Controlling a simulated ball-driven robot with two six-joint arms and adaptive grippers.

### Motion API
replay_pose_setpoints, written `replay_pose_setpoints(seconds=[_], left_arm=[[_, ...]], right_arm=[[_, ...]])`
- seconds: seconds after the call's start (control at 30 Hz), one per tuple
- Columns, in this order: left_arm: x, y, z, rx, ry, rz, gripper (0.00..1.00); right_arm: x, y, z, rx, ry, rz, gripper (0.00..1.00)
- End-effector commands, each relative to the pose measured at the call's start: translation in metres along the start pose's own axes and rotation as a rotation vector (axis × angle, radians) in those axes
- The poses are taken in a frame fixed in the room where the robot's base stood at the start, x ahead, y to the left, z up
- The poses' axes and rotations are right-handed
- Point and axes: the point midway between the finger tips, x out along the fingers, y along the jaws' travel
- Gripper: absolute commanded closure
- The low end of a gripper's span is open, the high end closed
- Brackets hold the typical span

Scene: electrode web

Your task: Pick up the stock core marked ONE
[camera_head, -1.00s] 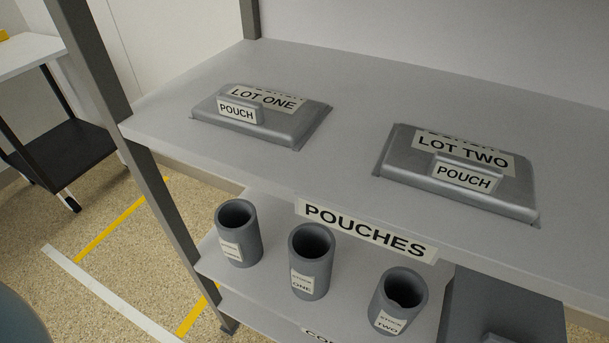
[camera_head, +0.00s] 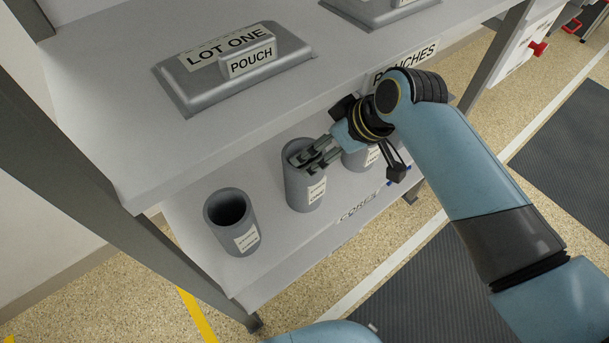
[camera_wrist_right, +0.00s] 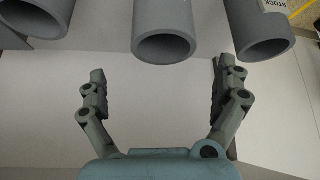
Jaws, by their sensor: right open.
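The stock core marked ONE (camera_head: 304,190) is the middle grey hollow cylinder, upright on the lower shelf in the head view. Its label is too small to read clearly now, but read ONE earlier. My right gripper (camera_head: 312,156) comes in from the right, and its fingers overlap the core's rim in the picture. In the wrist view the right gripper (camera_wrist_right: 160,72) is open and empty, with a grey core (camera_wrist_right: 165,45) ahead between the fingertips. I cannot tell whether they touch. My left gripper is not in view.
Another core (camera_head: 231,225) stands to the left, and a third (camera_head: 355,160) is partly hidden behind my right gripper. The upper shelf (camera_head: 130,150) overhangs the back of the cores and carries the LOT ONE pouch (camera_head: 205,85). A shelf post (camera_head: 70,140) stands at left.

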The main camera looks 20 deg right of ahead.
Motion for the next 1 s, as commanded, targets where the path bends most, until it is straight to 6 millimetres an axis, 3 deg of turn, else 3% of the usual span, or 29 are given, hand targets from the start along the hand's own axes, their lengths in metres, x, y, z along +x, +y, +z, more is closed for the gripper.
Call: replay_pose_setpoints(seconds=[0.1,0.3,0.6,0.87,1.0], left_arm=[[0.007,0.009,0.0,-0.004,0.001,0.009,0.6],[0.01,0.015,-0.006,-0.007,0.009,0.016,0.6],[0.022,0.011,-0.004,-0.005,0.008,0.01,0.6],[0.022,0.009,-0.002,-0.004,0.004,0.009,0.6],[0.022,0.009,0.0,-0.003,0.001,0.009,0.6]], right_arm=[[0.022,0.0,0.002,0.0,-0.003,0.0,0.0],[0.039,-0.001,0.001,0.001,-0.002,0.001,0.0],[0.082,-0.003,0.001,0.003,-0.003,0.001,0.0],[0.085,-0.003,0.0,0.003,-0.002,0.002,0.0],[0.085,-0.003,0.0,0.003,-0.002,0.002,0.16]])
